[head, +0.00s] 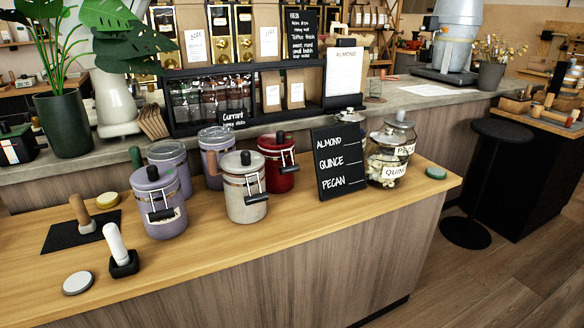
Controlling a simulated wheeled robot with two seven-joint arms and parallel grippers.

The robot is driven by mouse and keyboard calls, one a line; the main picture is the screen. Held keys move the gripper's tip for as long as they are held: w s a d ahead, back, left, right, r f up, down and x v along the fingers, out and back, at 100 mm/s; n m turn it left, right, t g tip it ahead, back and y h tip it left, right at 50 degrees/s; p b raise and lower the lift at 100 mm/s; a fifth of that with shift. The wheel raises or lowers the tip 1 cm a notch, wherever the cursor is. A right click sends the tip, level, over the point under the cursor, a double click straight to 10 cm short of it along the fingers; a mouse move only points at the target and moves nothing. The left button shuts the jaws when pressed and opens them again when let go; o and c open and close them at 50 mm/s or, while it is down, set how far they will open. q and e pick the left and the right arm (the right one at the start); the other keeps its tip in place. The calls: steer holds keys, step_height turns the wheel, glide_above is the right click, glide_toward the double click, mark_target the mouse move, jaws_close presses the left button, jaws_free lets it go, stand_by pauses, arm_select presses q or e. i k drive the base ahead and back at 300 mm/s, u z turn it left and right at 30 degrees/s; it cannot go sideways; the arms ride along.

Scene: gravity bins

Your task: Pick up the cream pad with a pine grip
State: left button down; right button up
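A dark green upright grip (136,158) shows behind the front lavender jar (158,205); whatever it stands on is hidden by the jar, so I cannot see a cream pad under it. A tan wooden grip (80,208) on a grey base stands on a black mat (62,238) at the left of the wooden counter. A white grip (115,241) stands in a black base (125,265) nearer the front. Neither of my grippers is in view.
A cream jar (245,205), a red jar (279,172) and more lavender jars stand mid-counter. A black sign (339,162) and glass jar (391,155) are to the right. Flat discs lie around: white (78,283), yellow (108,200), green (436,172). The front counter strip is mostly clear.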

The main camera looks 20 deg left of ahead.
mark_target(86, 225)
steer(key=u, duration=1.8)
